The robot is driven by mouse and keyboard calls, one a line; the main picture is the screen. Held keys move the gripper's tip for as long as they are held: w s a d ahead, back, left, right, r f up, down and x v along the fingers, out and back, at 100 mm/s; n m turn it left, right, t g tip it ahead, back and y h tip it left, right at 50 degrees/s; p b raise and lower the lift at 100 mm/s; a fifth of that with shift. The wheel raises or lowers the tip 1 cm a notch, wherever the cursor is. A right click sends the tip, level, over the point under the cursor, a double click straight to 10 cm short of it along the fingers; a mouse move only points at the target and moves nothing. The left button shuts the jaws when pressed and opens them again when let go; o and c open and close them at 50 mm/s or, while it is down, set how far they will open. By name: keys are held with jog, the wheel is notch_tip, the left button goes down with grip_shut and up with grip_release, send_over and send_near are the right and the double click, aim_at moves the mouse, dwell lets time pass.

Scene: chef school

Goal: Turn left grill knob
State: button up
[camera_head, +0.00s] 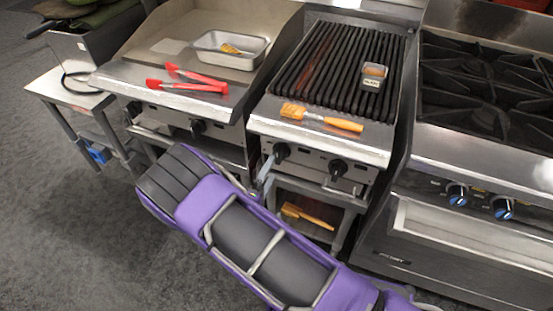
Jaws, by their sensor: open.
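The grill (377,154) stands in the middle of the view, with two black knobs on its front panel. The left grill knob (281,152) is in plain view; the right grill knob (337,169) sits beside it. My purple arm crosses the lower middle of the view and hides most of my gripper (265,168). A grey finger-like part of it shows just below and left of the left knob, close to it; I cannot tell whether it touches. Nothing is seen held in it.
A brush (325,119) lies on the grill's front ledge, and a small container (373,75) on the grate. Red tongs (188,86) and a metal pan (230,47) are on the griddle at left. A stove (485,150) stands at right. Open floor (60,220) lies at left.

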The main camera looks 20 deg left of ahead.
jog(key=s, duration=1)
jog(key=shift+a, duration=0.4)
jog(key=shift+w+r, duration=0.1)
jog(key=shift+w, duration=0.05)
